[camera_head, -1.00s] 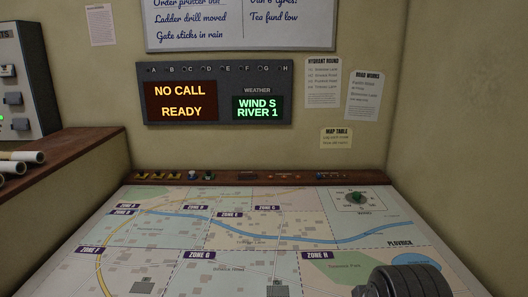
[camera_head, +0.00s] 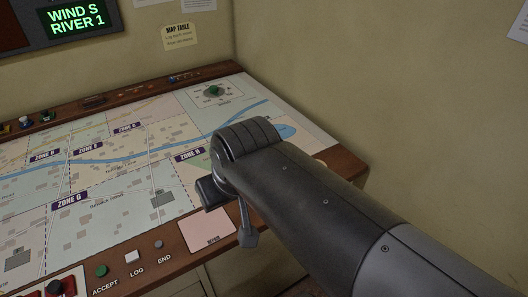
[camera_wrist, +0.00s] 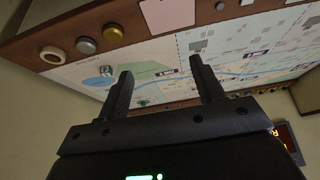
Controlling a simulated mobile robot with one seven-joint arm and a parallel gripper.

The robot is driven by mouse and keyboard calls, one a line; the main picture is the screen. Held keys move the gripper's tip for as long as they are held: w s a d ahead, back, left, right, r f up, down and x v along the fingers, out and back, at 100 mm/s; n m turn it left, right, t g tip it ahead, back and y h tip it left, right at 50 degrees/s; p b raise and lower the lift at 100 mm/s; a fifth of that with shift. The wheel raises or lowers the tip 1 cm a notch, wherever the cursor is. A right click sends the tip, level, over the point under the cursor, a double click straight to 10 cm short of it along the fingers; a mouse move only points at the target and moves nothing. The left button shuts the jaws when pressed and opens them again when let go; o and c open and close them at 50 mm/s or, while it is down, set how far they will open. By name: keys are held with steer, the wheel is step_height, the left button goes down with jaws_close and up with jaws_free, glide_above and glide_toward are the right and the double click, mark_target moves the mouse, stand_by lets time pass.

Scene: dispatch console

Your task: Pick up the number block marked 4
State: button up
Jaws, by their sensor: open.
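No block with a readable 4 shows in either current view. In the head view, small pieces stand on the wooden back rail, among them a white-and-blue piece (camera_head: 25,122) and a green piece (camera_head: 45,116); their markings are too small to read. My gripper (camera_head: 228,212) is over the front right part of the map table (camera_head: 110,190), partly hidden by my arm. In the wrist view my gripper (camera_wrist: 161,88) has its two dark fingers apart, with nothing between them.
The front rail holds a green button (camera_head: 101,270), white button (camera_head: 131,257), grey button (camera_head: 159,244) and red control (camera_head: 60,287). A pink card (camera_head: 206,234) lies near my gripper. Walls stand behind and at right.

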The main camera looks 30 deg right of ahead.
steer(key=w+d+f+m+g+h, duration=0.1)
steer(key=w+d+g, duration=0.1)
steer(key=w+d, duration=0.7)
steer(key=w+d+g, duration=0.2)
steer(key=w+d, duration=0.2)
steer(key=w, duration=0.9)
steer(key=shift+m+g+y, duration=0.5)
steer(key=shift+m+g, duration=0.1)
steer(key=shift+g, duration=0.2)
steer(key=w+d+f, duration=0.2)
steer(key=d+f, duration=0.2)
steer(key=f, duration=0.1)
steer(key=w+d+f, duration=0.3)
steer(key=d+f, duration=0.2)
steer(key=w+d+f, duration=0.3)
steer(key=d+f, duration=0.2)
steer(key=f, duration=0.1)
steer(key=shift+w+d, duration=0.1)
steer(key=shift+d, duration=0.1)
steer(key=shift+d+f, duration=0.2)
steer(key=shift+f, duration=2.9)
steer(key=c, duration=1.1)
steer(key=shift+o, duration=0.2)
